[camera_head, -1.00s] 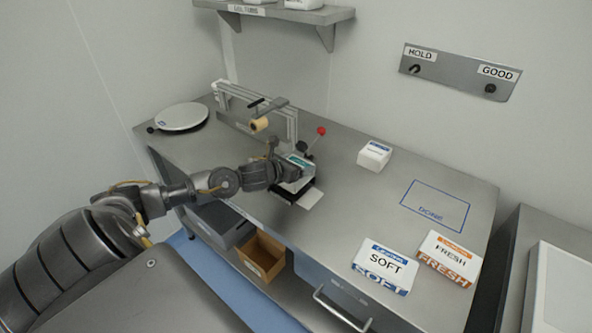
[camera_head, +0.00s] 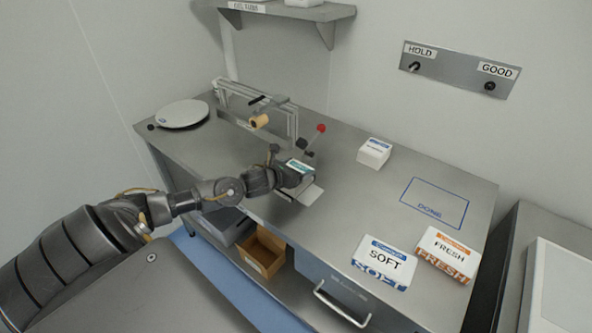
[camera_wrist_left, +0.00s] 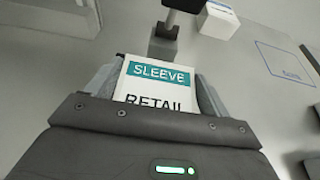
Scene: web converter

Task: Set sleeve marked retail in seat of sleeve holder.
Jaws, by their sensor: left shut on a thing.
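The sleeve marked RETAIL (camera_wrist_left: 158,88) is a white piece with a teal SLEEVE band. It sits between the two fingers of my left gripper (camera_wrist_left: 157,85) in the left wrist view. In the head view my left gripper (camera_head: 292,174) is shut on the sleeve (camera_head: 299,167) at the bench's middle. A pale plate (camera_head: 312,194) shows just right of and below it. A lever with a red knob (camera_head: 321,128) stands behind it. I cannot tell which part is the sleeve holder's seat, as the gripper hides what lies below the sleeve. My right gripper is not in view.
A white box (camera_head: 374,153) stands right of the lever. A SOFT pack (camera_head: 384,262) and a FRESH pack (camera_head: 447,255) lie near the front right. The blue DONE outline (camera_head: 435,201) is empty. A rail fixture (camera_head: 255,115) and round white plate (camera_head: 182,114) are at left.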

